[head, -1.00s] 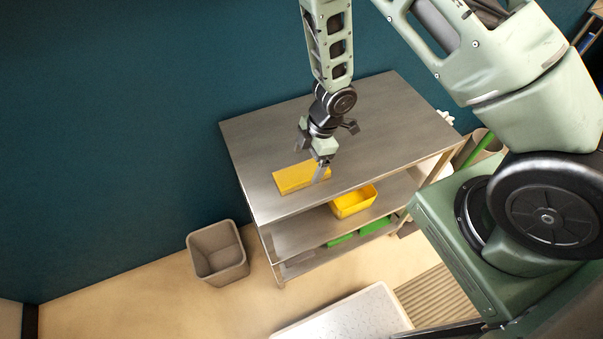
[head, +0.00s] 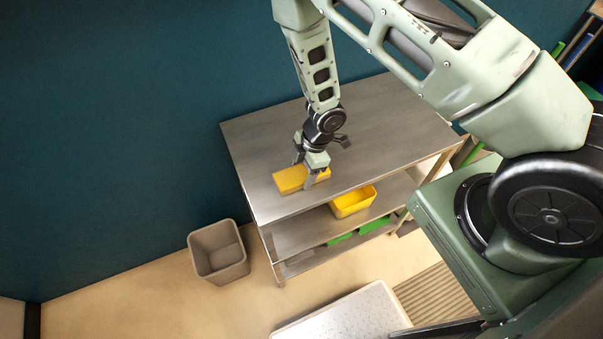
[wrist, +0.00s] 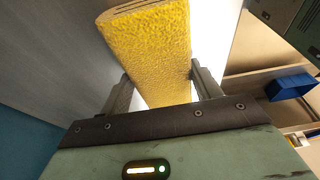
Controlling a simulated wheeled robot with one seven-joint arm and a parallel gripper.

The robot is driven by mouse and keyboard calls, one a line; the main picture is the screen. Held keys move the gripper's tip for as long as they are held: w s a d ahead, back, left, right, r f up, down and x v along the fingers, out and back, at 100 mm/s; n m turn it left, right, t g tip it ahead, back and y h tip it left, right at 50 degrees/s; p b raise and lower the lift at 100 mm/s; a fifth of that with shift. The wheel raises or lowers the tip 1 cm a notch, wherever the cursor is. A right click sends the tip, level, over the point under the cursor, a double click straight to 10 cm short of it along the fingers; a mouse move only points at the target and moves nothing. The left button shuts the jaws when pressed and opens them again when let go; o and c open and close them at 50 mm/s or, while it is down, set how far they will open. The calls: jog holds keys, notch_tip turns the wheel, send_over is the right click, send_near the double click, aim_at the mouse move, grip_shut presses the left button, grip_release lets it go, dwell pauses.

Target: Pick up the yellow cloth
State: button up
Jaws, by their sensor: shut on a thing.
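The yellow cloth (head: 291,179) is a flat, folded block on the top of the steel shelf unit, near its front left edge. In the wrist view the cloth (wrist: 152,50) shows a rough, textured yellow face and layered folds at its far end. My gripper (head: 308,177) is at the right part of the cloth, with one finger on each side of it. In the wrist view my gripper (wrist: 160,92) is shut on the cloth across its width. I cannot tell whether the cloth is clear of the steel top.
The steel shelf top (head: 375,125) is otherwise bare. A yellow bin (head: 352,203) and green items (head: 373,225) are on lower shelves. A grey bin (head: 218,254) stands on the floor at left. A blue bin (wrist: 291,86) shows in the wrist view.

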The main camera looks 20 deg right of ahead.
aim_at(303, 171)
jog(key=shift+r, duration=0.1)
notch_tip(303, 171, up, 10)
dwell(0.5)
jog(key=shift+o, duration=0.6)
